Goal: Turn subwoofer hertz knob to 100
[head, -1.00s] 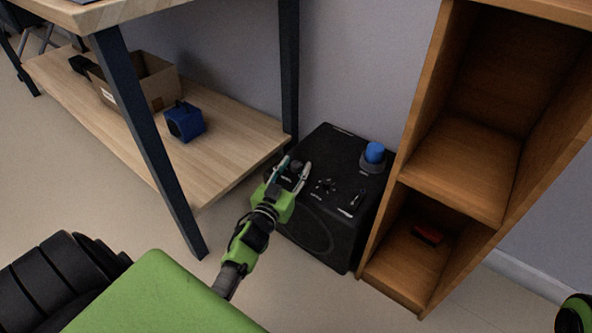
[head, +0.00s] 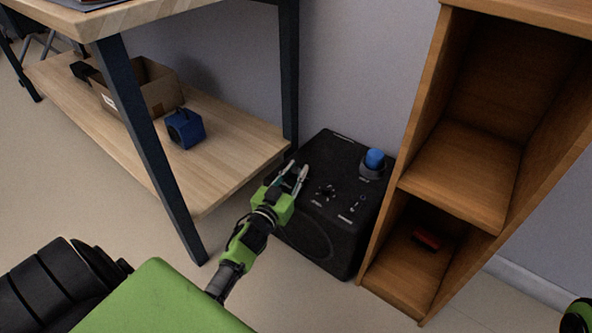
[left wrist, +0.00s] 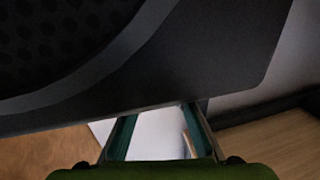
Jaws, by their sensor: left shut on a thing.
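The subwoofer (head: 335,222) is a black box on the floor, with several small controls on its top panel. Its dark front with the round speaker fills the upper part of the left wrist view (left wrist: 190,65). My left gripper (head: 296,167) reaches over the top panel's left part, its fingers close together around a small dark knob that they mostly hide. In the left wrist view its two fingers show below the box edge (left wrist: 160,125). Other small knobs (head: 326,193) sit right of the gripper. Labels and pointer marks are too small to read. My right gripper does not show.
A blue round-topped thing (head: 374,158) sits at the panel's back right corner. A wooden shelf unit (head: 470,175) stands close on the right, a red item (head: 427,238) inside. On the left, a table's low shelf (head: 225,175) holds a blue box (head: 186,128) and a cardboard box (head: 150,88).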

